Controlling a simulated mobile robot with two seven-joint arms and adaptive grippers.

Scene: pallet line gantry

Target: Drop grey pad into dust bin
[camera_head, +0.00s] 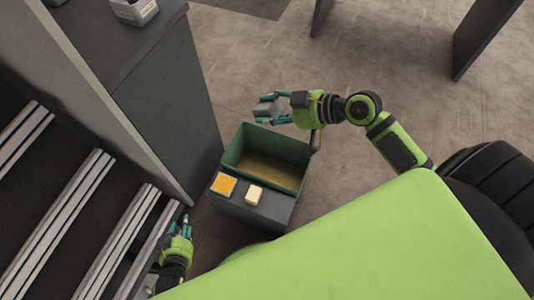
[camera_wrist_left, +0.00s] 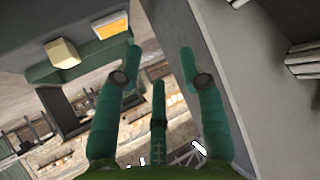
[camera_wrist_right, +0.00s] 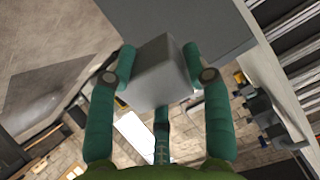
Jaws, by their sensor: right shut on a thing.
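The grey pad (camera_head: 267,108) is a block held between the fingers of my right gripper (camera_head: 270,110), which is shut on it. The pad fills the space between the fingertips in the right wrist view (camera_wrist_right: 162,72). The green open-topped dust bin (camera_head: 236,149) has a brownish inside. In the head view, my right gripper and the pad appear just beyond the bin's far rim; their height over it is hard to tell. My left gripper (camera_head: 182,226) is low at the left, with fingers apart and nothing between them in the left wrist view (camera_wrist_left: 160,52).
A dark box (camera_head: 250,216) adjoins the bin's near side. An orange-topped pad (camera_head: 223,184) and a cream block (camera_head: 254,195) lie on it. A tall grey cabinet (camera_head: 165,95) stands left of the bin, beside metal rails (camera_head: 50,225). Floor is clear beyond the bin.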

